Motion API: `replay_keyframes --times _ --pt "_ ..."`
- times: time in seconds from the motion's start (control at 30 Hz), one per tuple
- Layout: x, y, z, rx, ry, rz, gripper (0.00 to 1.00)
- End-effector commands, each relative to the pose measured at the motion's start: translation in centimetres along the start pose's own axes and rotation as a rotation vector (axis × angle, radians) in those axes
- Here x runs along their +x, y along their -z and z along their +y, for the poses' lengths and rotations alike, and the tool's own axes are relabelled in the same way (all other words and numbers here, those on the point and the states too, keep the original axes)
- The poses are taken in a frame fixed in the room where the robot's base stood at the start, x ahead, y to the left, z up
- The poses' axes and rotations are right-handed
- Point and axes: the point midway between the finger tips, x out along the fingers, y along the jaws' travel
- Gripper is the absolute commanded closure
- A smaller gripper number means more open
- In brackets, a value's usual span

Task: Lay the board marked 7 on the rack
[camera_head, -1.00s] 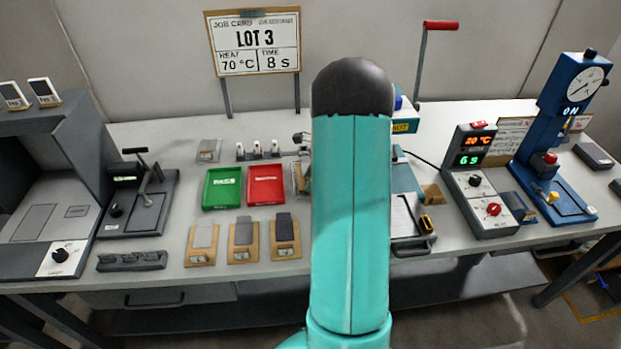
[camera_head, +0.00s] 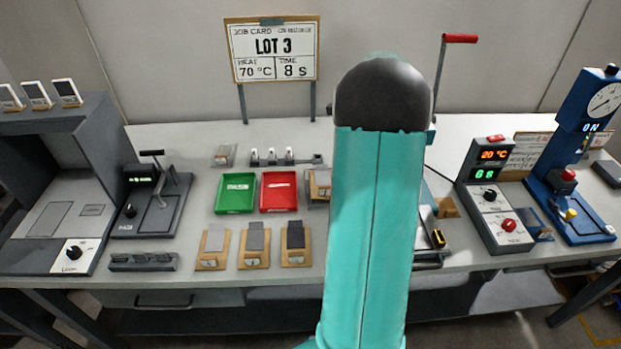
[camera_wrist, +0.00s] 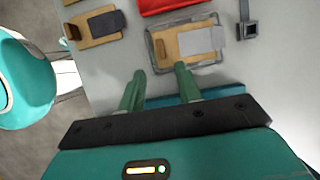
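Three wooden boards with slabs stand in a row near the bench front in the head view: a light grey one (camera_head: 213,246), a mid-grey one (camera_head: 254,246) and a dark one (camera_head: 296,244). Their marks are too small to read, so I cannot tell which is 7. Another board (camera_head: 320,185) sits right of the red tray. In the wrist view, this board (camera_wrist: 171,44) lies in a shallow grey tray or frame (camera_wrist: 150,46). I cannot tell whether that is the rack. My gripper (camera_wrist: 158,82) is open and empty, its fingertips near that frame. My arm hides it in the head view.
A green tray (camera_head: 236,193) and a red tray (camera_head: 279,191) stand mid-bench. A slotted grey block (camera_head: 143,262) lies at the front left. A press (camera_head: 155,203) stands behind it. A control box (camera_head: 488,195) and a blue gauge stand (camera_head: 582,150) are at the right.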

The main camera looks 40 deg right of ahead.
Motion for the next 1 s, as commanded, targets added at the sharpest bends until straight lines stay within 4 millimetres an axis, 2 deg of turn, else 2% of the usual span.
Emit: replay_keyframes --times 0.17,0.27,0.37,0.5,0.7,0.83,1.0 --pt "-0.3 -0.9 0.2 -0.029 0.002 0.005 0.66" --pt "-0.9 -3.7 1.2 -0.133 0.006 0.022 0.66" --pt "-1.8 -8.1 3.4 -0.318 0.012 0.051 0.66" --pt "-2.9 -14.6 7.9 -0.640 0.021 0.103 0.66" --pt "-3.8 -21.4 15.6 -1.105 0.034 0.180 0.66" --pt "-4.0 -24.3 20.9 -1.408 0.046 0.235 0.66" --pt "-3.8 -26.2 27.6 -1.803 0.070 0.319 0.66"
